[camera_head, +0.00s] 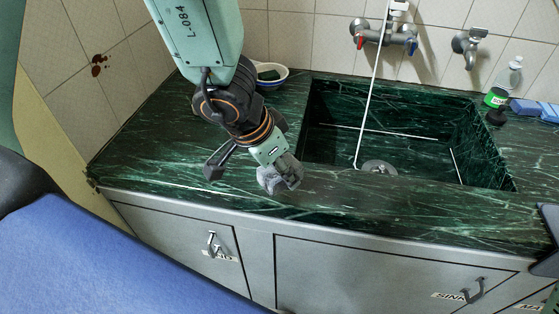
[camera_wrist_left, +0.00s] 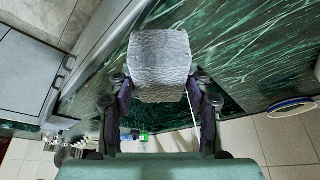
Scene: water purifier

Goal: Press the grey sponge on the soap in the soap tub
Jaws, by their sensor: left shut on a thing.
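The grey sponge (camera_head: 283,180) is a rough block held in my left gripper (camera_head: 275,168), above the front strip of the green counter, left of the sink. In the left wrist view the sponge (camera_wrist_left: 160,62) sits between the two fingers of the left gripper (camera_wrist_left: 160,85), which are shut on it. The soap tub (camera_head: 284,76) is a white bowl with dark green soap (camera_head: 268,75) in it, at the back of the counter by the wall, apart from the sponge. My arm stands in front of its left side. Dark pieces at the right edge may be my right gripper.
The sunken sink (camera_head: 400,135) lies right of my left gripper, with taps (camera_head: 384,37) on the wall above it. A clear bottle (camera_head: 512,72), a green-labelled container (camera_head: 496,97) and blue blocks (camera_head: 524,107) stand at the back right.

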